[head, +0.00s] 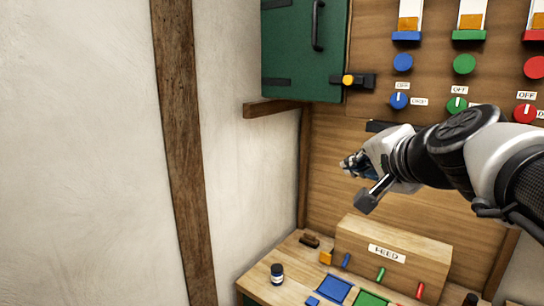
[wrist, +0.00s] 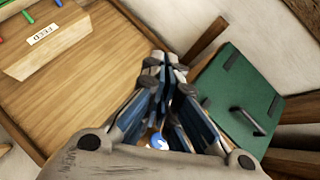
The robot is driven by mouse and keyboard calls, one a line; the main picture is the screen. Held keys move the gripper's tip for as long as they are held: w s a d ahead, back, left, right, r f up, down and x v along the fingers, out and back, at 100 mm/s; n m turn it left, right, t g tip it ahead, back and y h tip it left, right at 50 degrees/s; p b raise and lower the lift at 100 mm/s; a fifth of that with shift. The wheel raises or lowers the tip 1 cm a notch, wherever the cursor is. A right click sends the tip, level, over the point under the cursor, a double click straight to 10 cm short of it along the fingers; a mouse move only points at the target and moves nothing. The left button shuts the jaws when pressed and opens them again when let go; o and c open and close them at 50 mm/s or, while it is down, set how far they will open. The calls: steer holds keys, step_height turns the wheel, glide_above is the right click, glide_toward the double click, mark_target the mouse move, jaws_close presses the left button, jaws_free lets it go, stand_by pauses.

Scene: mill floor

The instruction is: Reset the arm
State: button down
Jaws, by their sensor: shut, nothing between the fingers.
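My gripper (head: 350,165) is at the end of my arm, which reaches in from the right in the head view. It hangs in the air in front of the wooden back panel, above the bench and below the green cabinet. In the wrist view my gripper (wrist: 165,62) has its fingertips together, with nothing seen held between them. A small blue and white spot shows between the finger links there.
A green cabinet (head: 303,50) with a handle and a yellow-tipped latch (head: 350,80) is at upper left of the panel. Blue (head: 399,100), green (head: 457,105) and red (head: 525,112) knobs sit right.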

steer(key=s+f+n+g+b, duration=0.3)
steer(key=s+f+b, duration=0.2)
steer(key=s+f, duration=0.4)
steer(key=s+a+f+n+g+h+b, duration=0.1)
steer(key=s+f+n+g+b, duration=0.2)
steer(key=s+f, duration=0.6)
steer(key=s+a+f+n+g+h+b, duration=0.1)
steer(key=s+f+n+b, duration=0.4)
steer(key=f, duration=1.9)
steer(key=s+g+b, duration=0.1)
steer(key=s+b, duration=0.1)
steer(key=s, duration=0.2)
steer(key=shift+s+a+f+g, duration=0.25)
steer(key=shift+f+g, duration=0.1)
steer(key=shift+g, duration=0.05)
